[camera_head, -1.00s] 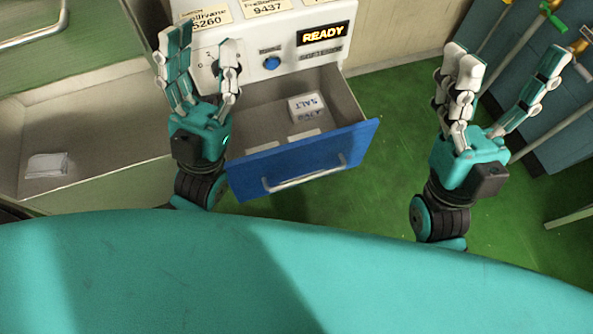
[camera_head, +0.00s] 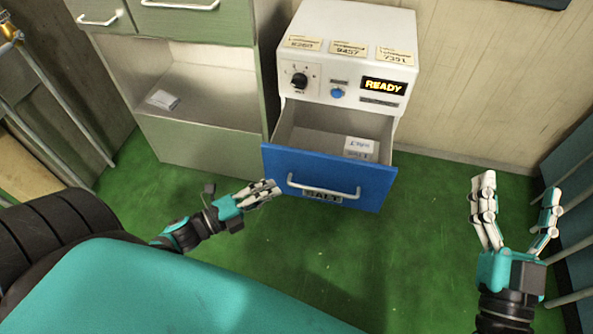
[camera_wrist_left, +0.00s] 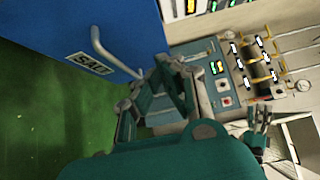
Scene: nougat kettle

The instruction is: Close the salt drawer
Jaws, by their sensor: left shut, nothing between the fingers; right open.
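The salt drawer, with a blue front (camera_head: 280,164), is pulled out of the white cabinet (camera_head: 350,25). A white salt packet (camera_head: 360,146) lies inside the drawer. My left gripper (camera_head: 272,190) is shut and empty, just left of the handle near the front's lower left edge. In the left wrist view its fingers (camera_wrist_left: 160,85) are beside the blue front; contact is unclear. My right gripper (camera_head: 518,190) is open and empty, right of the drawer.
A green-grey cupboard (camera_head: 195,145) stands left of the white cabinet, with a white packet (camera_head: 162,99) in its open compartment. A blue-grey unit with rods (camera_head: 575,215) is at the far right. Green floor (camera_head: 400,240) is clear in front of the drawer.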

